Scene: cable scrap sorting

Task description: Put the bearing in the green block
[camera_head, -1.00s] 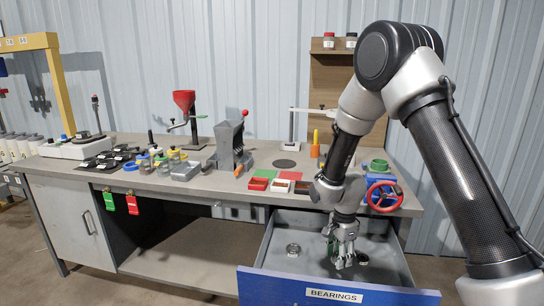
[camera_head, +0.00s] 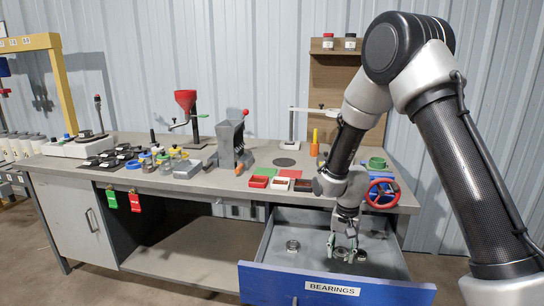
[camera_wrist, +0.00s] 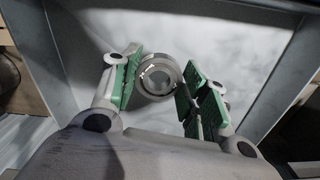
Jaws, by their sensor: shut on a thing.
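The drawer labelled BEARINGS (camera_head: 270,283) is pulled open under the workbench. My gripper (camera_head: 343,246) is down in the drawer, shut on a metal bearing (camera_head: 341,253). In the wrist view, this bearing (camera_wrist: 158,75) shows as a ring between the green finger pads (camera_wrist: 160,85). A second bearing (camera_head: 361,256) lies close to the right of the gripper; part of a metal piece also shows beside the right finger in the wrist view. A third bearing (camera_head: 293,246) lies to the left in the drawer. The green block (camera_head: 377,162) sits at the blue vise, partly behind my arm.
The vise's red handwheel (camera_head: 382,193) stands at the bench's right front, above the drawer. The drawer walls surround my gripper. The left part of the drawer floor is mostly clear.

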